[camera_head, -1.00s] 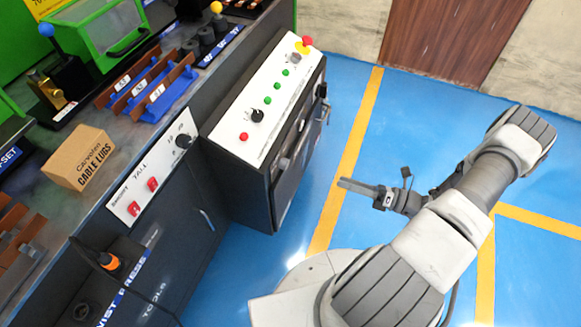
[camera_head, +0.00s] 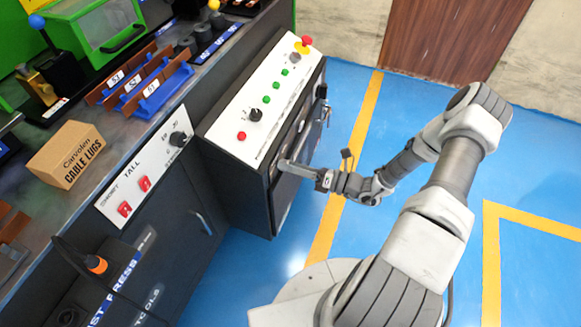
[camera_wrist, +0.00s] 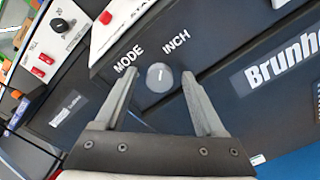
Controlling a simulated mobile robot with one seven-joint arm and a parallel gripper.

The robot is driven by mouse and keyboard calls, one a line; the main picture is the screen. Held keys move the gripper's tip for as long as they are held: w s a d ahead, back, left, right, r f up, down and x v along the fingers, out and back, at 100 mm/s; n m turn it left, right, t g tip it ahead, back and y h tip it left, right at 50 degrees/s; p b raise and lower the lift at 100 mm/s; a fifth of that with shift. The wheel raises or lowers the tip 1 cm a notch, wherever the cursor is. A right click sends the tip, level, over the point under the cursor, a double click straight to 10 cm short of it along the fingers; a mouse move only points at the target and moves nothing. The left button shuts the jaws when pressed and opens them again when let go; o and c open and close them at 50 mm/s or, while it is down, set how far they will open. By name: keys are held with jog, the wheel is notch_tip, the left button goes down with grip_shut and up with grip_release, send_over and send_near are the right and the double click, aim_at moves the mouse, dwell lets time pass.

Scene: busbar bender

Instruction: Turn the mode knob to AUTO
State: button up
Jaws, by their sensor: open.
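The mode knob (camera_wrist: 159,77) is a round grey dial with a light pointer line on the machine's dark front panel. In the wrist view it shows between my open fingers (camera_wrist: 160,84), with a gap on each side. The pointer runs nearly straight up in that view, between the words MODE (camera_wrist: 128,58) and INCH (camera_wrist: 176,41). No AUTO label is readable. In the head view my gripper (camera_head: 284,165) is at the front face of the control cabinet (camera_head: 262,170) and hides the knob. I cannot tell how far the fingertips are from the panel.
The cabinet's sloped white panel (camera_head: 232,131) carries a black knob (camera_head: 255,115), green buttons and a red mushroom button (camera_head: 307,41). A bench with a cable lugs box (camera_head: 68,155) stands at the left. Blue floor (camera_head: 400,110) is free at the right.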

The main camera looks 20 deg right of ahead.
jog(key=shift+w+a, duration=0.1)
jog(key=shift+a, duration=0.05)
jog(key=shift+c, duration=0.4)
grip_shut()
jog(key=shift+n, duration=0.4)
jog(key=n+p, duration=0.6)
jog(key=n, duration=1.1)
jog(key=shift+s, duration=0.2)
